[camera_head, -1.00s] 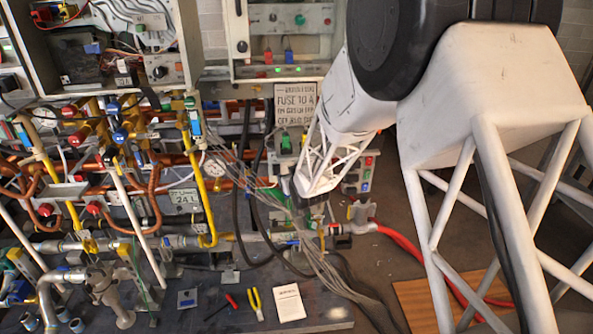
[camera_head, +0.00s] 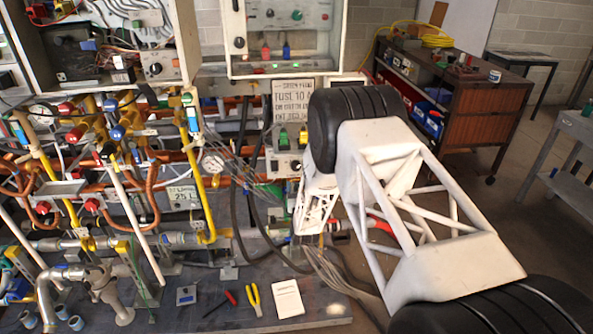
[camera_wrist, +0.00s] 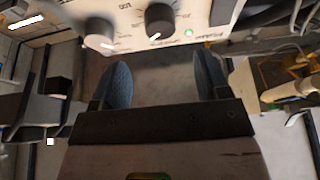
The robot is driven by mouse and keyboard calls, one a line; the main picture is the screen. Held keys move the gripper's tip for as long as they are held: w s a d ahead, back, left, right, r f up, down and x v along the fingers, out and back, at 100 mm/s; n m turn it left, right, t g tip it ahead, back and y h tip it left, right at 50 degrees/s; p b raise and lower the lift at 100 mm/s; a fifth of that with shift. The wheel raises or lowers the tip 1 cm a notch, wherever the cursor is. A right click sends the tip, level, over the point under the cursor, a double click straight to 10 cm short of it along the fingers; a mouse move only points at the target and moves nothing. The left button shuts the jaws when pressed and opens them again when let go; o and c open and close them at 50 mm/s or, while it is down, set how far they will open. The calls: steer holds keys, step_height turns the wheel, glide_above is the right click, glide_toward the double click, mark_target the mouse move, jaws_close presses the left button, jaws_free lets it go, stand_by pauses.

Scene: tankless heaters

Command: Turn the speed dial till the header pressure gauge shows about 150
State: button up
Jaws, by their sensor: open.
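In the wrist view, my gripper (camera_wrist: 162,68) is open and empty, its two blue-grey fingers apart. Each dial has a white pointer mark. The black dial lies roughly ahead of the gap between the fingers, and neither finger touches it. The print is too blurred to tell which is the speed dial. In the head view, a round white gauge (camera_head: 213,162) sits among the pipes; its reading is too small to tell. My fingers are not clear there.
A green lamp (camera_wrist: 189,32) is beside the black dial. In the head view, a control box (camera_head: 285,163) stands left of my arm. Pipes and a yellow pipe (camera_head: 199,185) fill the left. Pliers (camera_head: 253,298) and a white booklet (camera_head: 287,299) lie on the bench.

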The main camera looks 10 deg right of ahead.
mark_target(296, 168)
steer(key=shift+w+r, duration=0.1)
stand_by(0.3)
steer(key=shift+x, duration=3.8)
steer(key=c, duration=0.9)
